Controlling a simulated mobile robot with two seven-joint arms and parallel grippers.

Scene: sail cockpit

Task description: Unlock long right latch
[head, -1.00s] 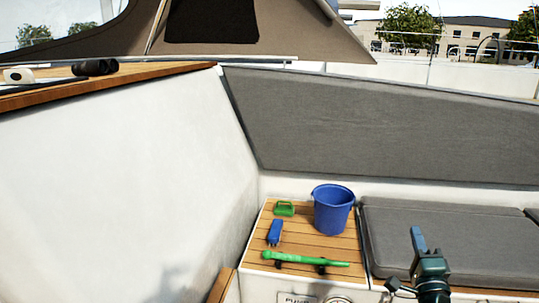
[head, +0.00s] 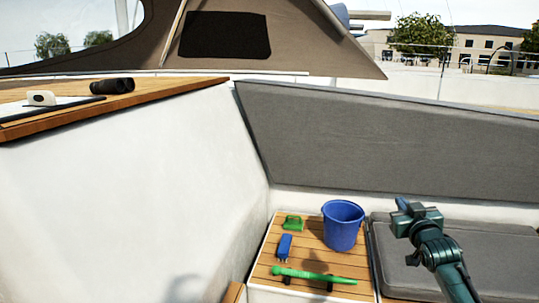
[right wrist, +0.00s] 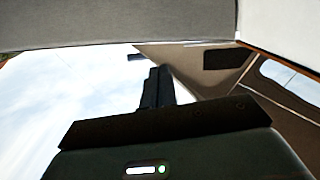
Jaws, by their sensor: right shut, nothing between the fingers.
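I cannot make out a long latch in either view. My right gripper (head: 402,204) is raised above the grey seat cushion at the right of the head view, to the right of the blue bucket. It is shut and empty. In the right wrist view its closed dark fingers (right wrist: 157,88) point up against sky and the canvas hood, touching nothing. My left gripper is not in view.
A wooden seat top (head: 262,272) carries a blue bucket (head: 342,228), a green brush (head: 293,222), a blue brush (head: 284,246) and a long green handle-like tool (head: 312,276). The grey cushion (head: 480,240) lies right of it. A white wall (head: 120,210) fills the left.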

